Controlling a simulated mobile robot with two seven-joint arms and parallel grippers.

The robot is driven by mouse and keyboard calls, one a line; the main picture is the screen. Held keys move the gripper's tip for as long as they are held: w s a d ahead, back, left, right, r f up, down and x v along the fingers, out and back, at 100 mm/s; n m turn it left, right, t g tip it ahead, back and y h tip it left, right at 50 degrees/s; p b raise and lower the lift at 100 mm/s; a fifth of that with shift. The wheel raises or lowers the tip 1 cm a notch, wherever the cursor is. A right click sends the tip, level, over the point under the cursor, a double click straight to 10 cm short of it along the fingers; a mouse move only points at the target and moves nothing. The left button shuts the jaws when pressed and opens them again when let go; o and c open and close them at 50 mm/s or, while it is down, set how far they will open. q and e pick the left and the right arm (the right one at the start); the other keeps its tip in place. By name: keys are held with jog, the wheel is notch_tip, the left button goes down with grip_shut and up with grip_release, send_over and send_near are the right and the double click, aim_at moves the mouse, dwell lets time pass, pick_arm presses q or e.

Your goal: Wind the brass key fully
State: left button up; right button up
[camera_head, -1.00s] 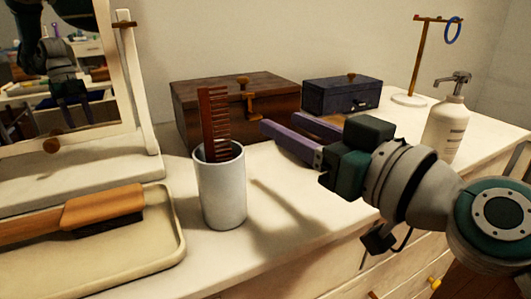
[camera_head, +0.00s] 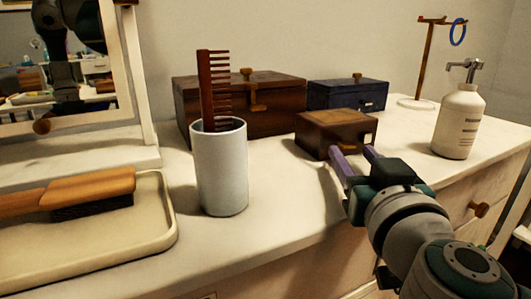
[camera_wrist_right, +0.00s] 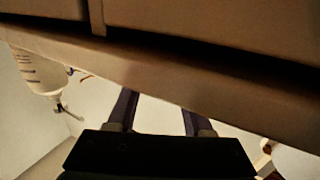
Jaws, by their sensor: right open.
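A small brown wooden box (camera_head: 335,133) sits on the dresser top, in front of two larger boxes. A small pale patch shows at its right end. I cannot make out a brass key for certain on it. My right gripper (camera_head: 353,153) is open and empty, just in front of the small box in the head view, its fingers pointing toward it. Whether they touch it I cannot tell. The right wrist view shows the two spread fingers (camera_wrist_right: 158,110) with nothing between them, near the dresser edge. My left gripper is not in view.
A white cup (camera_head: 219,170) with a brown comb (camera_head: 207,90) stands left of the gripper. A dark wooden box (camera_head: 215,95) and a blue box (camera_head: 345,94) stand behind. A pump bottle (camera_head: 460,120) and ring stand (camera_head: 428,65) are right; a tray (camera_head: 165,235) with a brush is left.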

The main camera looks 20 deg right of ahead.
jog(key=shift+x, duration=1)
jog(key=shift+c, duration=0.4)
grip_shut()
